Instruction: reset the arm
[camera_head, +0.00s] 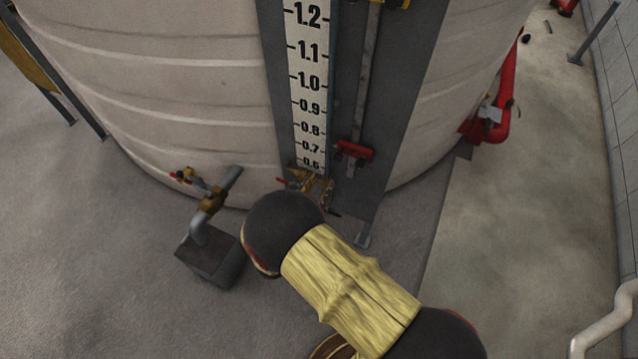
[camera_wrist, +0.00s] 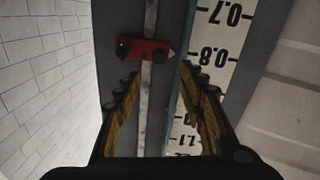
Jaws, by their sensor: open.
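My arm (camera_head: 352,290) reaches up from the lower right of the head view, and its dark rounded joint is near the tank's foot. My gripper (camera_wrist: 160,80) shows in the wrist view with its two fingers spread apart and nothing between them. Beyond the fingertips is a red pointer block (camera_wrist: 143,50) on a thin vertical rod. It also shows in the head view (camera_head: 354,151), near the 0.7 mark. I cannot tell how far the fingertips are from it. The gripper is not clearly visible in the head view.
A large pale tank (camera_head: 170,90) carries a white level scale (camera_head: 308,85). A brass valve (camera_head: 312,186) is at the scale's foot. A pipe with a valve (camera_head: 208,200) rises from a dark block (camera_head: 212,260) at left. A red pipe (camera_head: 506,95) is at right. Floor (camera_head: 520,220) is clear at right.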

